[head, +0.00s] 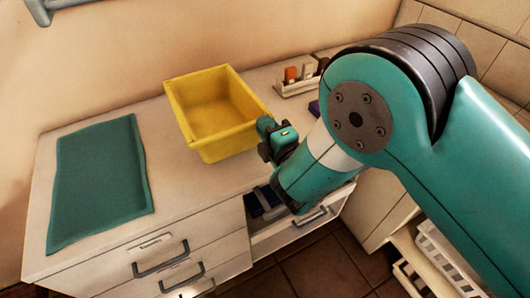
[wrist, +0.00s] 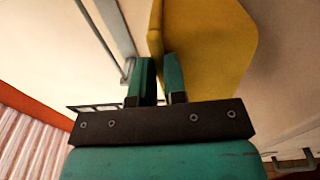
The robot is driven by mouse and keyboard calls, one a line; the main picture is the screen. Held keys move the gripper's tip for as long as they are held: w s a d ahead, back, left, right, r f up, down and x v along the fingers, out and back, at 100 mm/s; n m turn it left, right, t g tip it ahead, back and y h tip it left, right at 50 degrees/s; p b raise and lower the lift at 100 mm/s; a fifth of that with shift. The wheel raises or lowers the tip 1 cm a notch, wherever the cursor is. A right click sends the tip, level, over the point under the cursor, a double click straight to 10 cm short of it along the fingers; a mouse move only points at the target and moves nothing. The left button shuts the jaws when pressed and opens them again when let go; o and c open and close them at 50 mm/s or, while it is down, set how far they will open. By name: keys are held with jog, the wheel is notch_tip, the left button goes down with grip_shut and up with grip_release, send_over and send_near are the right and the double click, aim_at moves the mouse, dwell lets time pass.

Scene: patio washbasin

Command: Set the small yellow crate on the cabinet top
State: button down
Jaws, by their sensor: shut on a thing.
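The small yellow crate (head: 212,118) is upright and looks empty in the head view, over the middle of the pale cabinet top (head: 180,190). My gripper (head: 268,134) is at the crate's right side, shut on its wall. In the wrist view my two teal fingers (wrist: 160,78) lie on either side of the edge of the yellow crate (wrist: 210,50). I cannot tell whether the crate's base touches the top or hangs slightly above it. My gripper and forearm hide part of the top to the right.
A teal mat (head: 100,180) lies left of the crate. A white holder (head: 297,87) with small items stands behind to the right, near a purple thing (head: 314,108). A front drawer (head: 300,228) below my gripper stands open. White baskets (head: 445,258) are at lower right.

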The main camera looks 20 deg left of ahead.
notch_tip(320, 180, down, 5)
jog(key=shift+f+b, duration=0.1)
jog(key=shift+b, duration=1.15)
jog(key=c, duration=1.2)
grip_release()
jog(key=shift+o, duration=0.2)
